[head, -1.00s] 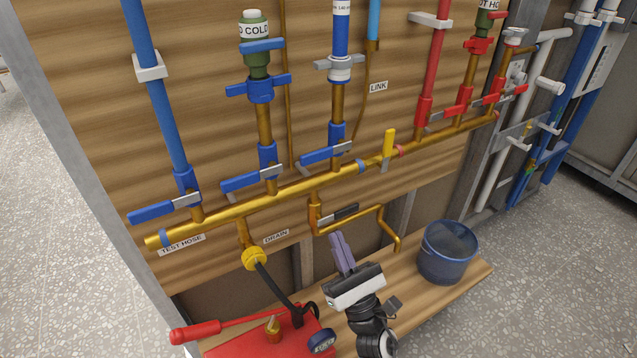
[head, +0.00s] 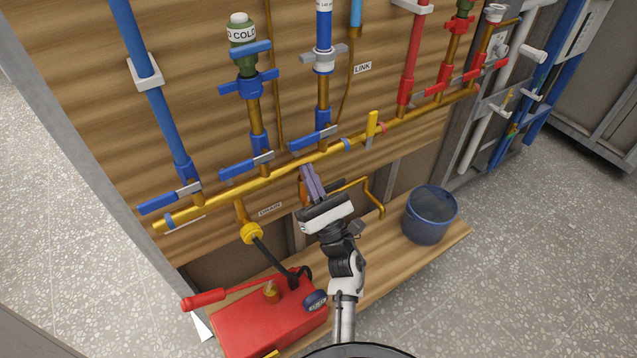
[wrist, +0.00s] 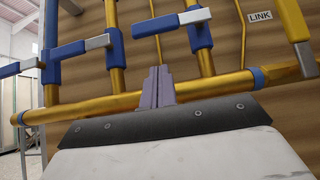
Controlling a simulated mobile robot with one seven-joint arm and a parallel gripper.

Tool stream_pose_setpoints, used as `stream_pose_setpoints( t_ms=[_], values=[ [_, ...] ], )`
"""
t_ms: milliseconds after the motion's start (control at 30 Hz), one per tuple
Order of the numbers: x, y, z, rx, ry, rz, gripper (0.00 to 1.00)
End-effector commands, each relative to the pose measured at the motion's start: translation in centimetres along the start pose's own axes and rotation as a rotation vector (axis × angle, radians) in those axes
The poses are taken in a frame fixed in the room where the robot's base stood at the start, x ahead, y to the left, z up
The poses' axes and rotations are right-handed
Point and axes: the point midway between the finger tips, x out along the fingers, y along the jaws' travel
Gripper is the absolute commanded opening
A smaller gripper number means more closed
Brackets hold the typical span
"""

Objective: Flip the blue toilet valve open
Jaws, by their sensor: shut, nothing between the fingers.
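Several blue-handled valves sit along the brass pipe (head: 285,176); I see no label reading toilet, so I cannot tell which is meant. In the head view one blue lever is at the lower left (head: 165,200), one in the middle (head: 246,166), one further right (head: 313,138). All three lie roughly along the pipe and have grey ends.
A blue bucket (head: 430,215) and a red pump box (head: 265,318) with a black hose stand on the wooden shelf (head: 375,262). A yellow lever (head: 372,125) and red valves (head: 438,86) are further right. The brass bypass pipe (head: 370,190) is close beside my gripper.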

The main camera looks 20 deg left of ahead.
Motion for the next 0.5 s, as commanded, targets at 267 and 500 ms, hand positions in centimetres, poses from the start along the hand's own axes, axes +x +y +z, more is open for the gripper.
stream_pose_setpoints(
  t_ms=[267,500],
  values=[
    [2.3,0.0,2.2,0.001,0.001,-0.001,0.00],
    [2.9,0.0,2.8,0.000,0.000,0.000,0.00]
  ],
)
